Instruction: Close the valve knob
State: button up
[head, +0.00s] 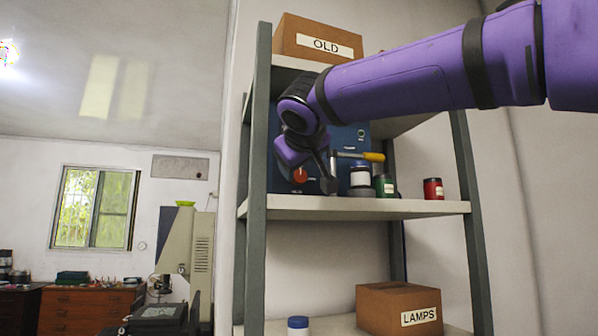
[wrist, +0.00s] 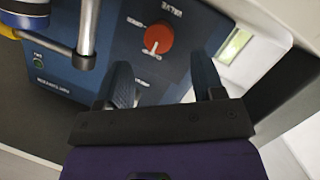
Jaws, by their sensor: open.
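The valve knob (wrist: 158,38) is red and round, with a pale pointer mark, on the face of a blue panel (wrist: 105,62). In the wrist view it lies just beyond my fingertips, roughly between their lines. In the head view the red knob (head: 300,175) shows low on the blue panel (head: 350,137), left of my gripper (head: 324,178). My gripper also shows in the wrist view (wrist: 165,78), its two dark fingers spread with nothing between them. It appears apart from the knob. Small printed labels surround the knob; most are too small to read.
A metal lever with a yellow grip (head: 374,157) sticks out right of the knob. A white-lidded jar (head: 360,178), a green can (head: 384,186) and a red can (head: 433,188) stand on the shelf (head: 400,207). A grey shelf post (head: 256,170) is at left.

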jog(key=v, duration=0.6)
dwell(0.4)
jog(key=s+d+f+m+g+h, duration=0.1)
jog(key=s+d+f+m+g, duration=0.2)
jog(key=d+f, duration=0.65)
jog(key=s+d+f+g+h, duration=0.2)
jog(key=s+d+f, duration=0.2)
jog(key=d+f, duration=0.5)
jog(key=s+d+f+m+g, duration=0.1)
jog(key=s+d+f, duration=0.2)
jog(key=s+f, duration=0.2)
jog(key=s+d+f+m+g+y, duration=0.1)
jog(key=s+d+f+m+g, duration=0.1)
jog(key=s+d+f, duration=0.2)
jog(key=s+d+f+m+g+y, duration=0.1)
jog(key=s+d+f+g, duration=0.1)
jog(key=s+f, duration=0.6)
notch_tip(320, 180, down, 4)
jog(key=shift+d+r+m, duration=0.2)
jog(key=shift+d+m, duration=0.2)
jog(key=shift+d, duration=0.45)
